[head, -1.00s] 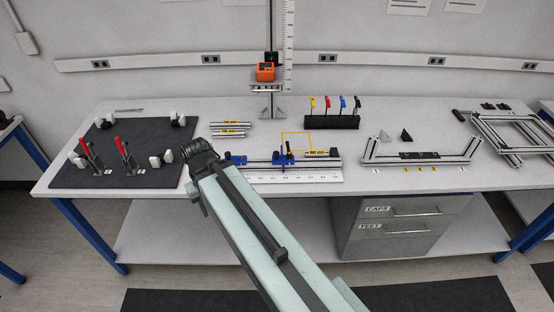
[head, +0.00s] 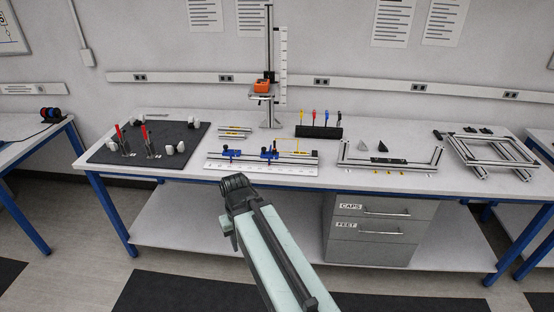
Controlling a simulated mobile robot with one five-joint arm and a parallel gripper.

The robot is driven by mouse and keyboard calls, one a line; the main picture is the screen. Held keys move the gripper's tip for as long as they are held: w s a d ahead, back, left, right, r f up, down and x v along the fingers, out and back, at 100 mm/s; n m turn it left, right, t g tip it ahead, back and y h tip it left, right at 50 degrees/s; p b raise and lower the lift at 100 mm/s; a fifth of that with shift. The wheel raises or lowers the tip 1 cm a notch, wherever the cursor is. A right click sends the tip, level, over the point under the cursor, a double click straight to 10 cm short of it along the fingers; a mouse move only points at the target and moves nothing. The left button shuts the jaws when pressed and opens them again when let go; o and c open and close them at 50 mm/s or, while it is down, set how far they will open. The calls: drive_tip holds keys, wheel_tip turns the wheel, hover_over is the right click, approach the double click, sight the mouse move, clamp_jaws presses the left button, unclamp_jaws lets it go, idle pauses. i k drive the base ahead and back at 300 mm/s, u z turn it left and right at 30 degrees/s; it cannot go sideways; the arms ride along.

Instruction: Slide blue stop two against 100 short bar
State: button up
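A rail with a white ruler strip (head: 262,169) lies along the front of the table. Two blue stops sit on it, one near the left end (head: 230,152) and one near the middle (head: 269,153); I cannot read which is number two. A bar with a yellow label (head: 300,154) lies at the rail's right end, apart from the middle stop. Short bars with yellow labels (head: 235,131) lie behind the rail; their text is too small to read. My gripper (head: 233,183) is in front of the table edge, below the rail, touching neither stop. Its fingers are not clear.
A dark mat (head: 190,136) with red-handled clamps is at the left. An orange device (head: 262,86) on a stand is behind the rail. A black rack (head: 319,132) with coloured handles and an aluminium frame (head: 390,162) are to the right. Drawers (head: 380,228) are below.

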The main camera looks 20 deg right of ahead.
sight(269, 155)
drive_tip(key=z, duration=0.45)
drive_tip(key=i, duration=1)
drive_tip(key=u, duration=2.75)
drive_tip(key=k, duration=1)
drive_tip(key=z, duration=0.45)
